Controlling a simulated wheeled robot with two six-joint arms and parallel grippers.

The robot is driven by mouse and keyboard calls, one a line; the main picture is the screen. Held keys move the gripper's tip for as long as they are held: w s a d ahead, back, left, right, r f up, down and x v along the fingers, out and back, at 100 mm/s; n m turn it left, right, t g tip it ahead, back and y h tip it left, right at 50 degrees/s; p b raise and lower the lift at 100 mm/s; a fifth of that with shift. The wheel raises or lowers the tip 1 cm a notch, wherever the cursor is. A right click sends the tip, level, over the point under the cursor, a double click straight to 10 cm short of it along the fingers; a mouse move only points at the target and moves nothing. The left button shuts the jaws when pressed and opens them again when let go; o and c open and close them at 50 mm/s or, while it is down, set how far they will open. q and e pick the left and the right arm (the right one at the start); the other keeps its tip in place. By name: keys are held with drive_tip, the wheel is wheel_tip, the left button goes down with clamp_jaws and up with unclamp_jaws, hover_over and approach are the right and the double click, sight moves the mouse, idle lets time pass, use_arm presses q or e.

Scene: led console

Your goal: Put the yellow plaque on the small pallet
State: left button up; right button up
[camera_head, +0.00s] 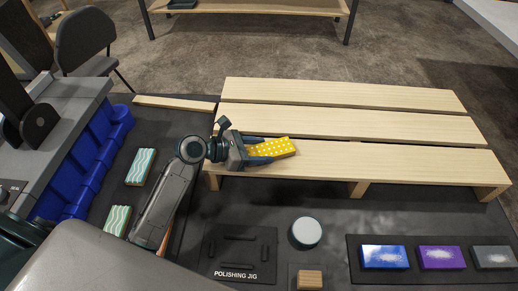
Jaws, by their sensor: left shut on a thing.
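The yellow plaque (283,147), with white dots, is in the head view near the middle. My left gripper (264,151) is shut on it, with the fingers along its sides. The plaque is over the left part of the front slat of the small wooden pallet (400,163). Whether it touches the slat or is slightly above it, I cannot tell. The pallet has three pale slats, and its front slat is bare to the right of the plaque. My right gripper is not in view.
In front of the pallet are a polishing jig (240,255), a round white-topped piece (306,232) and a wooden block (310,279). Blue (384,257), purple (441,257) and grey (492,257) plaques lie right. Teal wavy plaques (141,167) and blue bins (95,160) are left.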

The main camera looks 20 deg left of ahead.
use_arm(q)
drive_tip(key=o, duration=1)
drive_tip(key=shift+b+v, duration=0.35)
drive_tip(key=shift+v, duration=5.7)
